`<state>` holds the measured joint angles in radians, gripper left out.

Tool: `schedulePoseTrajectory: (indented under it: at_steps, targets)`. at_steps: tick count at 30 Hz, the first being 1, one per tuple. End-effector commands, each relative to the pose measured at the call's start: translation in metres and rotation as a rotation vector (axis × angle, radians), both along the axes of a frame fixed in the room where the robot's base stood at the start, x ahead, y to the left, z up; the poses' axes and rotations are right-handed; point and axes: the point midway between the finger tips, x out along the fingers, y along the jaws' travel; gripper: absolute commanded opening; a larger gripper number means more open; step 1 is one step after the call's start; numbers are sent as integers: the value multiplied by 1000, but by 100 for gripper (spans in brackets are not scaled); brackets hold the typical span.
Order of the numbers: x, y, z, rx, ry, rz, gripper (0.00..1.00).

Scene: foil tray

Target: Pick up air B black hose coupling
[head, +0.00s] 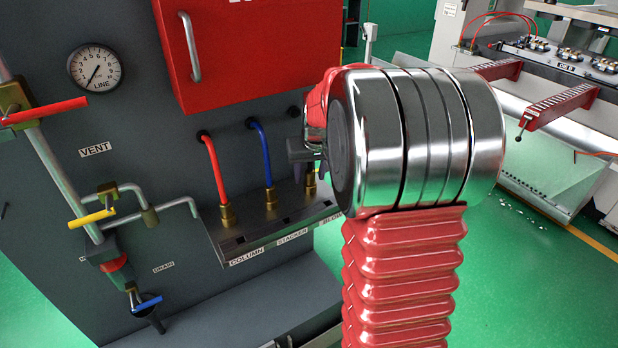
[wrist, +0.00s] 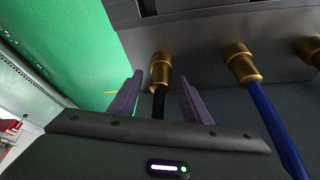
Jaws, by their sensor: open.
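The black hose coupling is a brass fitting (wrist: 160,66) on the dark manifold in the wrist view, with a black hose (wrist: 158,103) running from it toward my wrist. My gripper (wrist: 160,78) is open, with one purple finger on each side of the black hose and the lower end of the coupling. I cannot tell whether either finger touches. In the head view a little of this brass coupling (head: 310,182) shows below my gripper (head: 309,166). My shiny wrist and red arm hide most of that area.
A blue hose coupling (wrist: 242,66) sits beside it, and a red hose (head: 213,170) is farther left in the head view. The manifold ledge (head: 270,232) carries labels such as COLUMN and STACKER. A red cabinet (head: 250,55) is above.

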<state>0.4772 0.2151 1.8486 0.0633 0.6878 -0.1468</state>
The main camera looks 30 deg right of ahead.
Motion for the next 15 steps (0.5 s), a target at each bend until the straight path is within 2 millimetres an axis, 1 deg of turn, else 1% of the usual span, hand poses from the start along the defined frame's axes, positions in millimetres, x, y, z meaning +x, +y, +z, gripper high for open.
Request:
schedulePoseTrajectory:
  at_steps: [12,15]
  targets:
    - [0,0,0,0,0,0,43]
    - [0,0,1,0,0,-1,37]
